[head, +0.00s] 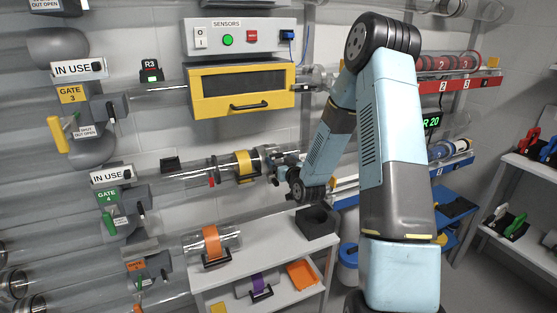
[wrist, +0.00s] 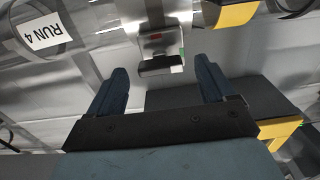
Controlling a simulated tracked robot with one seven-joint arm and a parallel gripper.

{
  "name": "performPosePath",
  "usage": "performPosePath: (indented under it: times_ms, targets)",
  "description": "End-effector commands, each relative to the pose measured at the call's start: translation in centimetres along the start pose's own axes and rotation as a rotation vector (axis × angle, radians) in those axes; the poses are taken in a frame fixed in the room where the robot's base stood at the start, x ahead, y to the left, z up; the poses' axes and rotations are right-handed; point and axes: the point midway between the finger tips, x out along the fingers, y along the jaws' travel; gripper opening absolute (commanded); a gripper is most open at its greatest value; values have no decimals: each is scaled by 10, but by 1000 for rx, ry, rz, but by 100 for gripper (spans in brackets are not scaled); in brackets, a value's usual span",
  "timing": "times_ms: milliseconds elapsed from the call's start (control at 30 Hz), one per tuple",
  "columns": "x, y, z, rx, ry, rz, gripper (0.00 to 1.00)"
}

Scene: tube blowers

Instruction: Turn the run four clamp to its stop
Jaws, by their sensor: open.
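The run four tube carries a "RUN 4" label (wrist: 45,35) at the left of the wrist view. In the head view the clear tube (head: 190,178) runs right from gate 4, with a yellow band (head: 244,164) near its right end. My gripper (wrist: 160,86) is open and empty, its two dark blue fingers apart. A small grey block with red and green marks (wrist: 160,62), perhaps part of the clamp, shows beyond and between the fingers, apart from them. A yellow part (wrist: 235,14) is at the upper right. I cannot clearly make out the clamp in the head view.
A grey shelf (head: 255,238) below holds an orange-banded tube piece (head: 212,243) and a dark open box (head: 316,222). A yellow drawer unit (head: 240,90) hangs above, under the sensor panel (head: 243,36). Red (head: 460,82) and blue racks are behind my arm.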

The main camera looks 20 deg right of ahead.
Motion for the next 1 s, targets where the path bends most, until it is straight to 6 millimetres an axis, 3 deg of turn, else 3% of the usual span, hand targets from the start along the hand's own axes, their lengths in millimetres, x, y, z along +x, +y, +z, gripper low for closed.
performPosePath:
  times_ms: [200, 533, 1000]
  targets:
    - [17, 0, 0, 0, 0, 0, 83]
    - [20, 0, 0, 0, -1, 0, 83]
    - [19, 0, 0, 0, 0, 1, 38]
